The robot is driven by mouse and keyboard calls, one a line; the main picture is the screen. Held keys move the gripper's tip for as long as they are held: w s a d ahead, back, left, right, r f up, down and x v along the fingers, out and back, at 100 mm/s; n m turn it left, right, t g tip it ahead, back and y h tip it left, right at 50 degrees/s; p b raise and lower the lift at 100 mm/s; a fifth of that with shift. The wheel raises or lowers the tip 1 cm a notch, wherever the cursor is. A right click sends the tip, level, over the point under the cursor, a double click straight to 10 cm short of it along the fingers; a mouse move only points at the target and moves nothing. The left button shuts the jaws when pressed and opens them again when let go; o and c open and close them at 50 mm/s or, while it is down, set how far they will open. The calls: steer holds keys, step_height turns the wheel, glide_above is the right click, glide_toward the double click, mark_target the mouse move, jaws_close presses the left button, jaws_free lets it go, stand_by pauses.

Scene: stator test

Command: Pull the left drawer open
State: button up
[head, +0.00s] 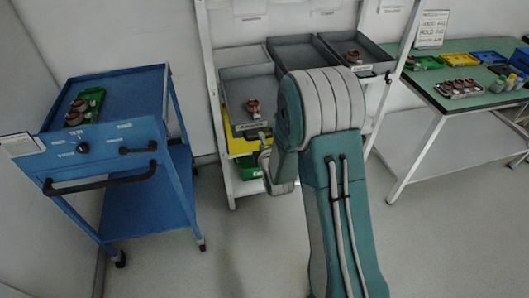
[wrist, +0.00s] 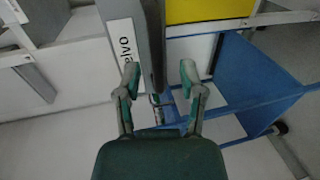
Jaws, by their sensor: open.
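The left drawer (head: 234,88) is a grey tray on the white rack, with a copper-coloured stator part (head: 253,108) in it. It juts forward of the grey trays beside it. A white label marks its front. My gripper (head: 266,150), largely hidden by my arm in the head view, is just below that front. In the wrist view my gripper (wrist: 160,82) is open, its two fingers apart. A grey piece (wrist: 152,45) with a white lettered label (wrist: 120,50), apparently the drawer front, lies ahead between the fingers. I cannot tell whether they touch it.
The right drawer (head: 374,58) holds another stator part. A yellow bin (head: 236,143) sits below the left drawer. A blue cart (head: 105,135) stands at the left, a green-topped table (head: 455,98) at the right. The floor between cart and rack is clear.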

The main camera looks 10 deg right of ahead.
steer(key=v, duration=0.9)
steer(key=shift+a, duration=0.3)
steer(key=shift+s, duration=0.15)
steer(key=s+r+m+g, duration=0.55)
steer(key=r+m, duration=0.35)
steer(key=r, duration=0.2)
steer(key=s+r+m+g, duration=0.2)
steer(key=s+r+m, duration=0.1)
steer(key=s, duration=0.6)
steer(key=s+r+m+g, duration=0.2)
steer(key=s+r+m, duration=0.2)
steer(key=s, duration=0.6)
steer(key=shift+s+d+m, duration=0.25)
steer(key=shift+m, duration=0.75)
steer(key=shift+g, duration=0.25)
